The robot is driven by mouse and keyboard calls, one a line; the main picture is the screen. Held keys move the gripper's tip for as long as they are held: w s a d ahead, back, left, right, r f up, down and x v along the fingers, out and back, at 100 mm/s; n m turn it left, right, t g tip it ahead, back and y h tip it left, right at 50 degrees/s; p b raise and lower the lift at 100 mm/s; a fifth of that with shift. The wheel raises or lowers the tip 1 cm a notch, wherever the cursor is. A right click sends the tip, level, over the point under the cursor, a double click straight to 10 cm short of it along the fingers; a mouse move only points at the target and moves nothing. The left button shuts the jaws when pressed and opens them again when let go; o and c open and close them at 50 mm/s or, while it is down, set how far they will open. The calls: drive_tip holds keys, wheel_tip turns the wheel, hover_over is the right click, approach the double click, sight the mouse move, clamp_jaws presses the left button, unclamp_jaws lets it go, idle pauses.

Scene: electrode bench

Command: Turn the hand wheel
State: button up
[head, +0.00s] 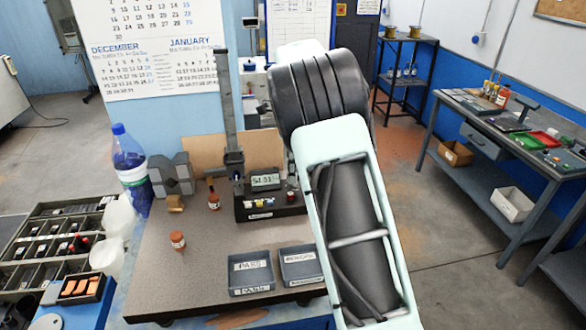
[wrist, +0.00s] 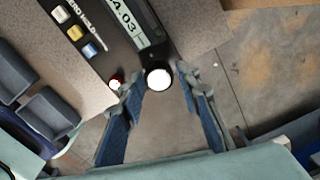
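The height gauge's dark base (head: 270,208) stands on the granite plate, with a tall column (head: 229,100) and a lit display (head: 265,180). In the wrist view a round black hand wheel with a bright white face (wrist: 158,78) sits at the end of the dark base, beside the display (wrist: 125,20). My gripper (wrist: 160,84) is open, its two blue-padded fingers either side of the wheel. I cannot tell whether they touch it. In the head view my arm hides the wheel and gripper. A small red-and-white part (wrist: 116,84) is beside the left finger.
A blue-capped bottle (head: 130,165) stands at the left. Open floor (head: 450,240) lies to the right, before a blue-grey bench (head: 500,135).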

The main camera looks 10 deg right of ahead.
drive_tip(key=shift+o, duration=0.8)
wheel_tip(320, 180, up, 12)
